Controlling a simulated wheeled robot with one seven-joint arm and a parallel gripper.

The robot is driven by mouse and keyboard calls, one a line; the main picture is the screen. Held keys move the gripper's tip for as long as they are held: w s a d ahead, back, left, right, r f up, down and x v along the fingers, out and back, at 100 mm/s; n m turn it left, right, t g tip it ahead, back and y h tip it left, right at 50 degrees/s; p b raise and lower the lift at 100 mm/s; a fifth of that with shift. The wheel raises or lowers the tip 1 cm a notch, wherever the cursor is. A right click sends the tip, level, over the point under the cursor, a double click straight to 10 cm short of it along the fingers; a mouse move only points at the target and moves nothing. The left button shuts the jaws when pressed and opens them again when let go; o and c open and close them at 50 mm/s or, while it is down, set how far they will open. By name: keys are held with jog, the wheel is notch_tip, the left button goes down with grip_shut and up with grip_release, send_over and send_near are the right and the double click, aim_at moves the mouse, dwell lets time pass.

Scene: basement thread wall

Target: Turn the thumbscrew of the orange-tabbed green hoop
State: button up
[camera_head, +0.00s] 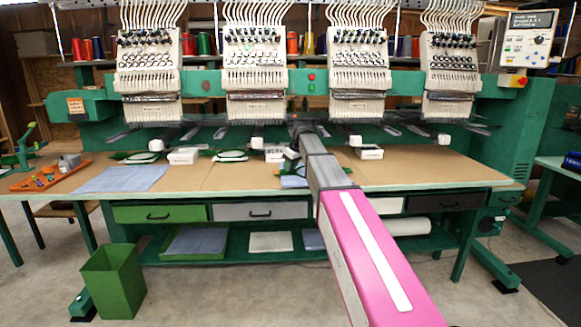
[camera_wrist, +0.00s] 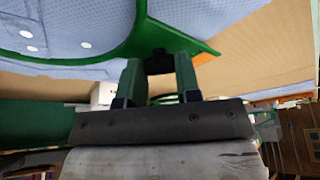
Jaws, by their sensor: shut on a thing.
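In the wrist view, a green hoop (camera_wrist: 128,48) holds light blue dotted cloth (camera_wrist: 60,28) and runs across the upper left. A small orange patch (camera_wrist: 204,59) shows beside the green corner piece at its right end. My gripper (camera_wrist: 159,66) has its two green fingers on either side of a small dark knob (camera_wrist: 159,56) at the hoop's edge, which looks like the thumbscrew. The fingers are shut on it. In the head view, the hoop (camera_head: 291,171) shows only in part at the table's middle, beside my grey and pink arm, which hides much of it.
A brown table (camera_head: 220,178) runs under the green embroidery machine's several white heads (camera_head: 255,75). Other green hoops (camera_head: 232,156) and small white boxes (camera_head: 183,156) lie along its back. A blue cloth (camera_head: 122,179) and an orange tray (camera_head: 50,177) lie left. A green bin (camera_head: 113,282) stands on the floor.

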jog(key=m, duration=0.2)
jog(key=m+t+h, duration=0.1)
jog(key=m, duration=0.1)
jog(key=shift+s+a+m+h, duration=0.15)
jog(key=shift+m+h, duration=0.15)
jog(key=m, duration=0.2)
jog(key=m+h, duration=0.1)
jog(key=m, duration=0.1)
jog(key=shift+a+h, duration=0.15)
jog(key=shift+h, duration=0.15)
jog(key=shift+m, duration=0.3)
jog(key=o, duration=0.9)
jog(key=shift+o, duration=0.2)
jog(key=v, duration=1)
jog(key=shift+s+r, duration=0.25)
jog(key=shift+r, duration=0.1)
jog(key=shift+a, duration=0.1)
